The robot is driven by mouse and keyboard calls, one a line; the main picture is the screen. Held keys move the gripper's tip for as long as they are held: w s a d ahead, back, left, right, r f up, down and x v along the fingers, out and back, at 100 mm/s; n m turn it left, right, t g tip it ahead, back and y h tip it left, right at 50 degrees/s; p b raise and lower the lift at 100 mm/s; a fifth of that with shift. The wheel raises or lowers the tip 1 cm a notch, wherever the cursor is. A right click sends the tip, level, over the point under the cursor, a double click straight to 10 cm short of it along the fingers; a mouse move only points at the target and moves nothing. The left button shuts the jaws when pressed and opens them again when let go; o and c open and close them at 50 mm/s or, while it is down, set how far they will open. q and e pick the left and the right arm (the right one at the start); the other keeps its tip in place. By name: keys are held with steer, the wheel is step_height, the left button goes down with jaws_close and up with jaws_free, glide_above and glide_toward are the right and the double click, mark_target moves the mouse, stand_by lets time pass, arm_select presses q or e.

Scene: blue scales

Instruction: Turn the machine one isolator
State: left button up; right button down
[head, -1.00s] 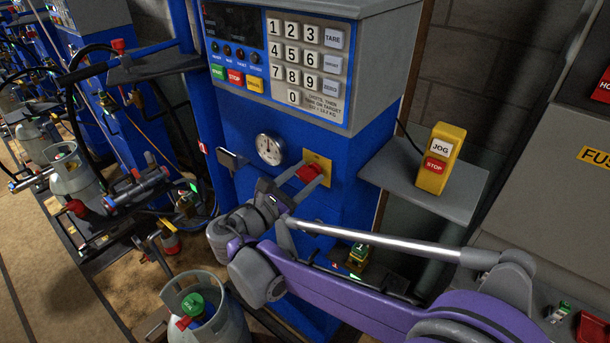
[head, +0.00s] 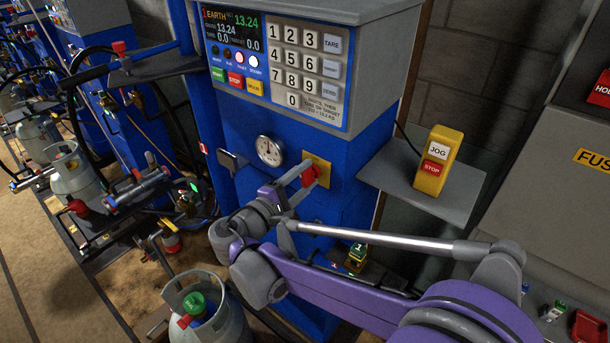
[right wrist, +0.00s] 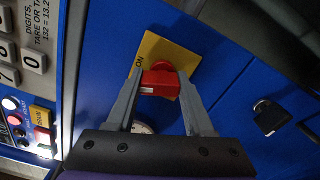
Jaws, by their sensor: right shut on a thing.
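The isolator is a red rotary handle (head: 310,175) on a yellow plate (head: 320,165) on the front of the blue machine (head: 300,125). My right gripper (head: 305,173) is shut on the red handle. In the right wrist view the red handle (right wrist: 160,82) sits between the two grey fingers, and the yellow plate (right wrist: 165,50) behind it reads "ON". The machine's display (head: 232,30) is lit and shows 13.24 in green, with lamps glowing below it. My left gripper is not in view.
A round gauge (head: 269,150) is left of the isolator. A yellow JOG/STOP box (head: 438,160) stands on a grey shelf (head: 440,205) to the right. A gas cylinder (head: 215,320) stands below left. A black latch (right wrist: 270,116) shows in the right wrist view.

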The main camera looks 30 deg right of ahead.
steer(key=shift+m+p, duration=0.3)
steer(key=shift+m, duration=1.6)
steer(key=shift+c, duration=1.4)
jaws_free()
steer(key=b+v, duration=0.1)
steer(key=v, duration=0.9)
steer(key=shift+s+a, duration=0.15)
steer(key=shift+a, duration=0.25)
